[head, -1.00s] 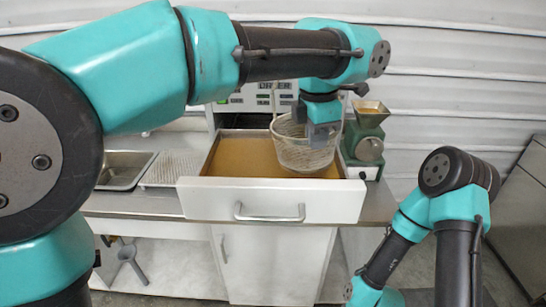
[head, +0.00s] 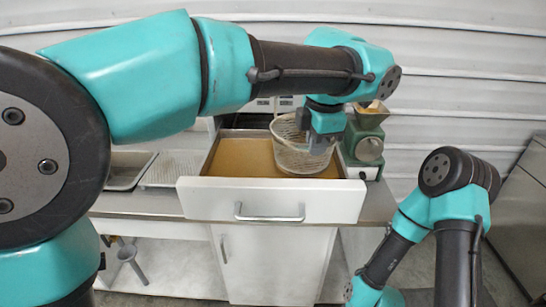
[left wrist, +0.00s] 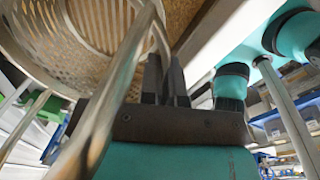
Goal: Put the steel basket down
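The steel basket (head: 292,160), a round wire mesh basket, is at the right end of the open drawer (head: 270,205) and looks upright. My left gripper (head: 318,143) is over the basket's right side. In the left wrist view the two dark fingers (left wrist: 166,82) are close together, with a strip of the basket's handle running down between them. The basket's mesh and rim (left wrist: 75,45) fill the upper left there. Whether the basket's bottom touches the drawer's tan fill is hard to see. My right gripper is out of view; only its arm shows at the lower right.
The drawer's tan fill (head: 243,158) is bare left of the basket. A green grinder-like machine (head: 364,145) stands close on the right. A sink (head: 125,168) and a ribbed drainboard (head: 173,168) lie to the left.

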